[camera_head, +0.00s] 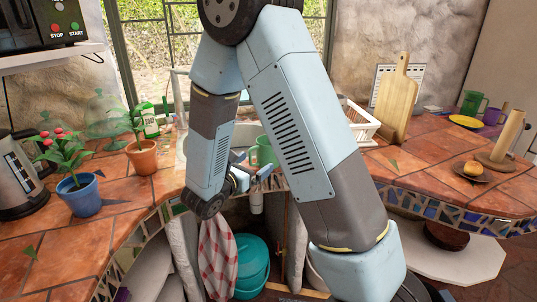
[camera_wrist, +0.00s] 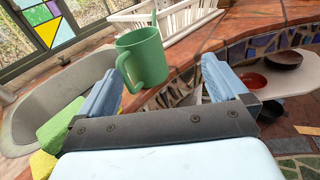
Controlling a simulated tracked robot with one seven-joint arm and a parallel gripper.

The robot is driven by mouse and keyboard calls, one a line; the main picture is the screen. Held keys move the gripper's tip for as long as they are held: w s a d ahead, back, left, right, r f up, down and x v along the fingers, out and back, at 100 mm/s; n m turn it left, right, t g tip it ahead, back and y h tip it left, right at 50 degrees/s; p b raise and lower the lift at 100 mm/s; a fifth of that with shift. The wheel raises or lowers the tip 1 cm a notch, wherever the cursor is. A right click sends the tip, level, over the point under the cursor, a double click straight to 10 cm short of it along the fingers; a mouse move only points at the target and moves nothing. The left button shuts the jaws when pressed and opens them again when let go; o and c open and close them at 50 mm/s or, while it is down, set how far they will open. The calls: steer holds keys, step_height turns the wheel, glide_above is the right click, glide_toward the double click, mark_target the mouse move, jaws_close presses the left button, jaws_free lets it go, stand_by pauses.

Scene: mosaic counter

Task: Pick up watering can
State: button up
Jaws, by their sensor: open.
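I cannot make out a watering can for certain. A translucent green glass vessel (camera_head: 105,118) stands at the back left of the counter in the head view; its shape is too unclear to name. My gripper (camera_head: 252,176) is at the sink's front edge, far to the right of that vessel. In the wrist view my gripper (camera_wrist: 160,78) is open, with blue fingers apart and nothing held. A green mug (camera_wrist: 143,56) stands upright just beyond the fingers, its handle towards me. The mug also shows in the head view (camera_head: 264,151), partly hidden by my arm.
Potted plants in a blue pot (camera_head: 86,195) and a terracotta pot (camera_head: 142,158) stand at left, near a kettle (camera_head: 18,180). A white dish rack (camera_head: 357,120) and cutting board (camera_head: 397,98) are at right. Green and yellow sponges (camera_wrist: 62,122) lie beside the sink (camera_wrist: 50,100).

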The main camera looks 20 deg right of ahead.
mark_target(262, 151)
steer(key=shift+n+t+y, duration=0.4)
steer(key=shift+n+t, duration=0.4)
steer(key=shift+n, duration=0.1)
steer(key=w+d, duration=0.2)
steer(key=w, duration=0.1)
steer(key=w+d+f, duration=0.1)
steer(key=w+d, duration=0.1)
steer(key=w, duration=0.2)
steer(key=w+d+f, duration=0.1)
steer(key=w+d, duration=0.1)
steer(key=w, duration=0.2)
steer(key=shift+w+d, duration=0.1)
steer(key=shift+d, duration=0.3)
steer(key=c, duration=1.2)
steer(key=shift+r, duration=0.15)
